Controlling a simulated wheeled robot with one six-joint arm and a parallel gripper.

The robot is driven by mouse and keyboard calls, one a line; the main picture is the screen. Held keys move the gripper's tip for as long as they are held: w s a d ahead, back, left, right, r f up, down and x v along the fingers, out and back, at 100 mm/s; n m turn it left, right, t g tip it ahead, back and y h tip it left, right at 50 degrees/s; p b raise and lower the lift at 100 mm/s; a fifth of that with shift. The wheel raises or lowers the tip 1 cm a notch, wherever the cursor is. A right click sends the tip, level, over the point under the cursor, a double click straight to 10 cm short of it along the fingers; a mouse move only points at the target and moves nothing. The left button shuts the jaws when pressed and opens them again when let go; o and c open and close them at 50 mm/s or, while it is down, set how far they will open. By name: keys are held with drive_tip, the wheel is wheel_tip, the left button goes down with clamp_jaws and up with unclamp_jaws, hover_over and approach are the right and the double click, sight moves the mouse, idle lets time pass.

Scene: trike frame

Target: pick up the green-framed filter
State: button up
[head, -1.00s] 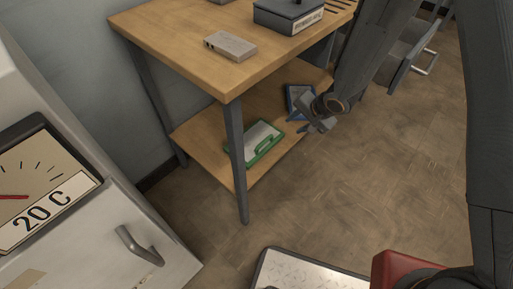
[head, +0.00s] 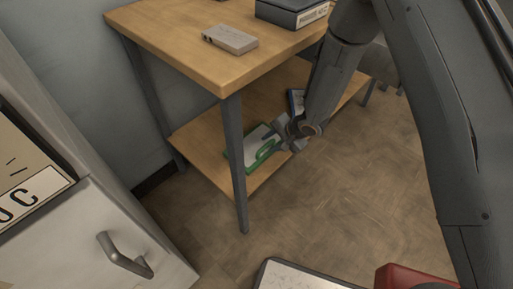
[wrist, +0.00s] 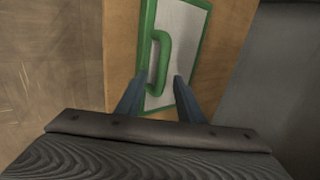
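The green-framed filter (head: 247,150) lies on the lower shelf of the wooden table, a pale panel with a green border and a raised green handle. In the wrist view the filter (wrist: 186,40) is ahead of my gripper, and its handle (wrist: 160,62) stands slightly left, near the left finger. My gripper (wrist: 158,82) is open, its two blue-grey fingers apart with nothing held between them. In the head view my gripper (head: 280,135) is at the filter's right side, close to the handle. I cannot tell whether a finger touches it.
The lower shelf (head: 200,140) sits between table legs, with a front leg (head: 235,165) left of my arm. A blue-framed item (head: 296,102) lies behind my gripper. The tabletop (head: 180,40) overhangs the shelf and carries a grey block (head: 230,39).

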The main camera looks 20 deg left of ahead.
clamp_jaws()
idle(0.3)
